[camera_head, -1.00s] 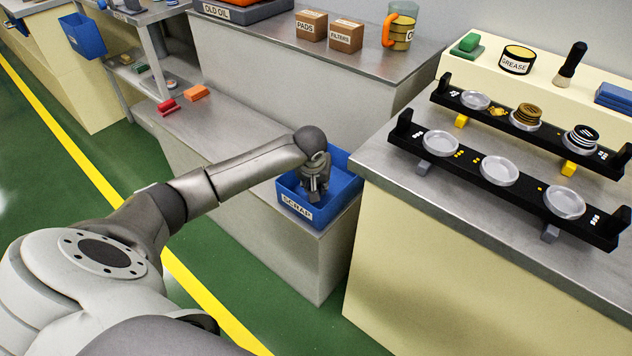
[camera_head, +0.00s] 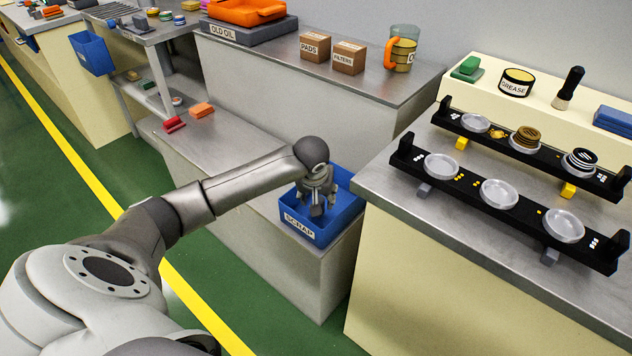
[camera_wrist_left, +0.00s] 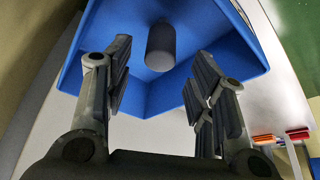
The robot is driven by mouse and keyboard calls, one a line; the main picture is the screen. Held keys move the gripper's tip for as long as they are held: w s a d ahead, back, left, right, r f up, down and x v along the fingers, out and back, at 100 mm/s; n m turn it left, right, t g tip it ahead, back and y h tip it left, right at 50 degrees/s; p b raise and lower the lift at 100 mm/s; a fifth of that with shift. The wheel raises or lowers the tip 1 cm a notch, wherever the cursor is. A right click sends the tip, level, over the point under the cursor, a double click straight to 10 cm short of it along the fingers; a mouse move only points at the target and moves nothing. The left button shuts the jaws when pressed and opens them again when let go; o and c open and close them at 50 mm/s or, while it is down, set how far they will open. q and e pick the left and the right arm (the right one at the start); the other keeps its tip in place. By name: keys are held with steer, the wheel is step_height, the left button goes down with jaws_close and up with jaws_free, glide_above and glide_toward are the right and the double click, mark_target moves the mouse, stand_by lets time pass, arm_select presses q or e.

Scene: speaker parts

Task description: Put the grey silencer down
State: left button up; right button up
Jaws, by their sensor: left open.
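The grey silencer (camera_wrist_left: 160,46) is a plain grey cylinder inside the blue scrap bin (camera_wrist_left: 248,52), seen between and beyond my fingers in the left wrist view. It appears apart from both fingers. My left gripper (camera_wrist_left: 160,92) is open and empty above the bin. In the head view my left gripper (camera_head: 316,208) is over the blue bin (camera_head: 318,236), which is labelled SCRAP, and it hides the silencer there. My right gripper is not in view.
A counter with black racks of round dishes (camera_head: 500,193) stands right of the bin. Red (camera_head: 174,125) and orange (camera_head: 201,110) blocks lie on the low bench to the left. Boxes (camera_head: 349,57) and a jug (camera_head: 401,48) stand on the bench behind.

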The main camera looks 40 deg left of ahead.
arm_select(q)
steer(key=p+v, duration=0.1)
steer(key=v, duration=0.6)
steer(key=shift+r+p, duration=0.35)
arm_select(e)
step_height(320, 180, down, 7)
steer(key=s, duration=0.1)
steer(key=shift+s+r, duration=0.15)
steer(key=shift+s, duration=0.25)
arm_select(q)
steer(key=shift+s, duration=0.1)
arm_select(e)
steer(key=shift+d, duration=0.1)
